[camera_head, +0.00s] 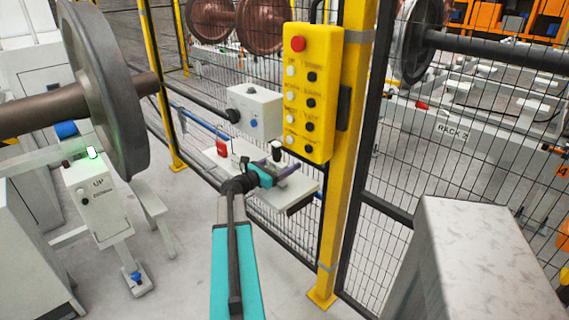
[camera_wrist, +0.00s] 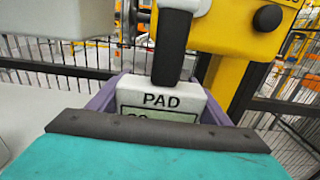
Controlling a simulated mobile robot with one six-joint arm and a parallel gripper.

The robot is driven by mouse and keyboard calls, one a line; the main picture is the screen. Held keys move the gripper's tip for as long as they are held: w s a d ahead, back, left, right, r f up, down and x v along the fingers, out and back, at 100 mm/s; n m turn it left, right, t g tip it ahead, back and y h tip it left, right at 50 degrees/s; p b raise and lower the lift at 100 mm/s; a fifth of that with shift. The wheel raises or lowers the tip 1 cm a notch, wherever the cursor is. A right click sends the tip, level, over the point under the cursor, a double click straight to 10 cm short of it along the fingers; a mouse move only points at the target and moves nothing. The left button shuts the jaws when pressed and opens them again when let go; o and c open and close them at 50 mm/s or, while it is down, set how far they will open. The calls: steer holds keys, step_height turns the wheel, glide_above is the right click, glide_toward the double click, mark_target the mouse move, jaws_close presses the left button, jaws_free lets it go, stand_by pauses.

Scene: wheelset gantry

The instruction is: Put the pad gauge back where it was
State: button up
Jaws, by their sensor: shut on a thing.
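The pad gauge shows in the wrist view as a white block (camera_wrist: 163,96) marked "PAD", with a display partly hidden below the label and a black upright handle. In the head view its dark-topped handle (camera_head: 276,147) stands at the shelf's back, beyond my gripper (camera_head: 284,166). My gripper is shut on the gauge, with purple fingers at both sides of the block in the wrist view. The gauge looks upright over the white shelf (camera_head: 304,191). My gripper hides its underside, so I cannot tell whether it touches the shelf.
A red item (camera_head: 221,147) stands on the shelf's left part. A white box (camera_head: 254,111) with knobs is behind the shelf, and a yellow button pendant (camera_head: 312,92) hangs at the yellow post (camera_head: 350,150). Mesh fence runs behind. A large wheel (camera_head: 103,85) is at left.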

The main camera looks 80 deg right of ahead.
mark_target(274, 168)
steer(key=o, duration=1.5)
steer(key=shift+f, duration=0.1)
steer(key=shift+c, duration=0.2)
steer(key=b+v, duration=0.1)
steer(key=v, duration=1)
steer(key=shift+s, duration=0.1)
steer(key=shift+w+a, duration=0.35)
steer(key=shift+a, duration=0.15)
